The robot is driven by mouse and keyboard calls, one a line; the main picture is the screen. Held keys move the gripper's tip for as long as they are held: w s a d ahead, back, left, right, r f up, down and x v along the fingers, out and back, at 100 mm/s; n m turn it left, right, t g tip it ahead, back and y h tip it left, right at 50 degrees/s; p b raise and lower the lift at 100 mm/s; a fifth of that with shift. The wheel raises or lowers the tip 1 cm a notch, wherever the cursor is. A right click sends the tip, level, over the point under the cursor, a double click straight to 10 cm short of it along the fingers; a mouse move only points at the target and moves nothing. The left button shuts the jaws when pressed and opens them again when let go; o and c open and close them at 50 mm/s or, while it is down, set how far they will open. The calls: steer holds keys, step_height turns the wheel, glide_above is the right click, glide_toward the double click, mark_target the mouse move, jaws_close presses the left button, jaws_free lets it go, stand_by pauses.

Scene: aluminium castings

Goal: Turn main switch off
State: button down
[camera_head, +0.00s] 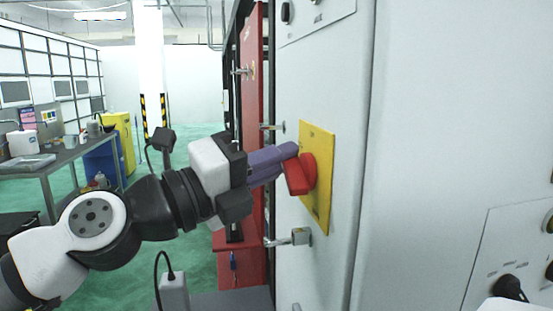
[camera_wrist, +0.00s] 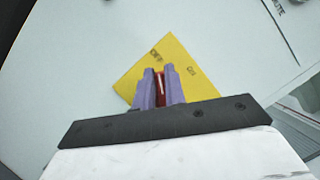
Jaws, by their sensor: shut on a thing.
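The main switch is a red rotary handle (camera_head: 299,176) on a yellow plate (camera_head: 318,205) fixed to the front of a grey cabinet. My gripper (camera_head: 289,158) reaches it from the left, and its purple fingers are shut on the red handle. In the wrist view the red handle (camera_wrist: 160,88) sits between the two purple fingers (camera_wrist: 159,90), with a white line along it. The yellow plate (camera_wrist: 172,55) looks turned there, and the letters OFF and ON show on it. The fingers hide part of the handle.
The grey cabinet (camera_head: 410,120) fills the right side, with a black knob (camera_head: 509,288) at lower right. A latch handle (camera_head: 290,238) sticks out below the switch. A red panel (camera_head: 252,130) stands behind. A workbench (camera_head: 45,165) and blue barrel (camera_head: 103,162) are at far left.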

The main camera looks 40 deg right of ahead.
steer(key=shift+s+d+f, duration=0.1)
steer(key=shift+s+f, duration=0.2)
steer(key=c, duration=1.5)
jaws_free()
steer(key=shift+o, duration=0.2)
steer(key=shift+r, duration=0.1)
steer(key=shift+w, duration=0.1)
steer(key=b+v, duration=0.4)
steer(key=v, duration=1)
steer(key=shift+r, duration=0.1)
